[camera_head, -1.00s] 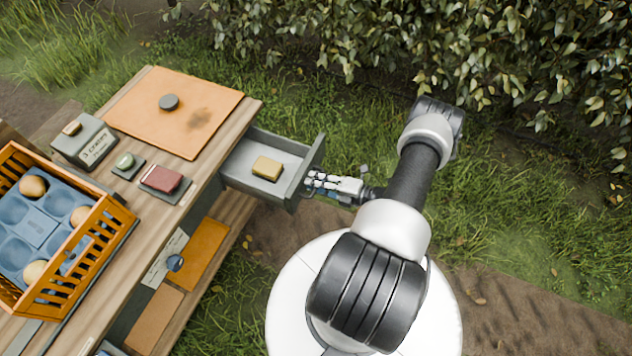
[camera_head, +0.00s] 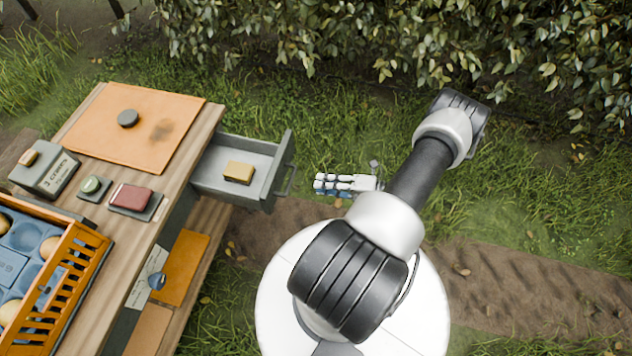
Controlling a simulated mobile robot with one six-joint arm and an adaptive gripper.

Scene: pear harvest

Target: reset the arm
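My gripper (camera_head: 322,185) is in the camera_head view, to the right of the open drawer (camera_head: 212,172). It points left toward the drawer handle (camera_head: 287,180) with a clear gap between them. Seen from above, its fingers overlap, so I cannot tell whether it is open or shut. I see nothing held in it. My arm is folded above my white base. The grey drawer stands pulled out from the wooden bench (camera_head: 160,208) and holds a yellow block (camera_head: 239,172).
An orange crate (camera_head: 75,275) with pears stands on the bench at the left. A grey box (camera_head: 45,168), a red block (camera_head: 131,197) and an orange mat (camera_head: 95,140) with a dark disc (camera_head: 128,119) lie nearby. A leafy hedge (camera_head: 380,40) runs along the back. Grass lies between.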

